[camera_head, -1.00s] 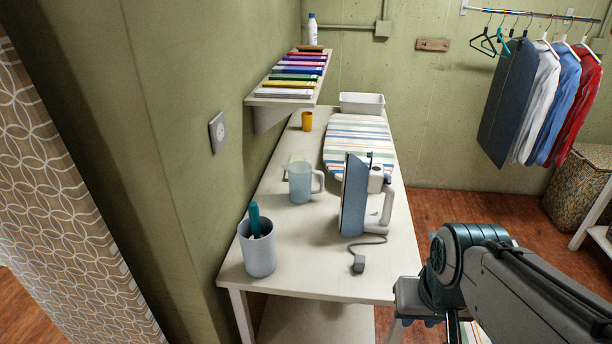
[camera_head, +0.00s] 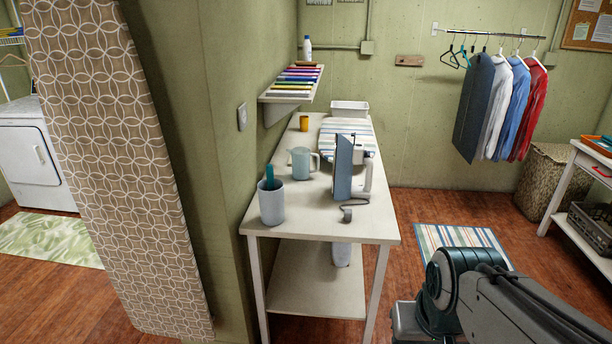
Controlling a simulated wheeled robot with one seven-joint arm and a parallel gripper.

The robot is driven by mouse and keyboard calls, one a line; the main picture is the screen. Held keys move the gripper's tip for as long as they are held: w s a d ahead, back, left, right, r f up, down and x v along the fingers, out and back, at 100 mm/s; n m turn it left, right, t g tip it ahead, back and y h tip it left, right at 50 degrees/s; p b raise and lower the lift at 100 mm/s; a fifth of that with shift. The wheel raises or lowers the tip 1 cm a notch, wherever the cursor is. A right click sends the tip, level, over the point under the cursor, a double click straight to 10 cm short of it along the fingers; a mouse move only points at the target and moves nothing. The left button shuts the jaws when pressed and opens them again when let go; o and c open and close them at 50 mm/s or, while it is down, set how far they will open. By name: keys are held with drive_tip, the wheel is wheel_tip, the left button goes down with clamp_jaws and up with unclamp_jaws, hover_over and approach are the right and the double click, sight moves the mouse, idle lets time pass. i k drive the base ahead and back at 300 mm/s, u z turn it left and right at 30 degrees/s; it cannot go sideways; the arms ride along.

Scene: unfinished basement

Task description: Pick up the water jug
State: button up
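The water jug (camera_head: 300,163) is a translucent pale blue pitcher with a handle on its right side. It stands upright on the white table (camera_head: 357,228), left of the iron and behind a grey-blue cup. My arm shows at the lower right, in front of the table and well apart from the jug. The gripper end of my arm is not visible in this view.
An upright iron (camera_head: 344,168) with a cord stands close to the jug's right. A cup (camera_head: 271,203) holding a teal item stands in front. The wall shelf (camera_head: 292,97) overhangs the table's back left. Floor right of the table is open, with a striped rug (camera_head: 460,243).

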sight(300, 156)
drive_tip(key=u, duration=1)
drive_tip(key=i, duration=1.5)
drive_tip(key=z, duration=1.05)
drive_tip(key=i, duration=0.65)
